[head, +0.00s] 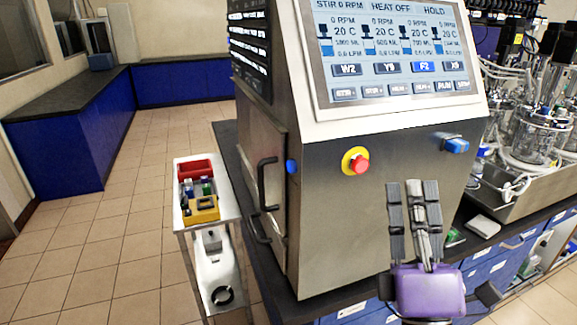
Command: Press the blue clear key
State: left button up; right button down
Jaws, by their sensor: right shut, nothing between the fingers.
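The control cabinet (330,200) stands in the middle, with a tilted lit screen (385,50) on top. Its front has a red button on a yellow collar (356,161), and a blue switch-like part (452,143) farther right. A small round blue button (292,166) shows near the cabinet's left corner. No "clear" label is readable, so I cannot tell which blue part is the clear key. My right gripper (413,190), with a purple body, points upward before the cabinet front, below the blue switch-like part. It is shut and empty, and contact cannot be told. My left gripper is not in view.
A white cart (213,218) with a red bin (195,169) and a yellow box (201,209) stands left of the cabinet. Glass vessels (535,135) stand in a metal tray at the right. Door handles stick out from the cabinet's left side. The tiled floor at left is clear.

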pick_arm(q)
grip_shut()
pick_arm(e)
jog(key=shift+d+f+m+h, duration=0.15)
jog(key=shift+f+m+h, duration=0.2)
jog(key=shift+h, duration=0.15)
dwell(0.7)
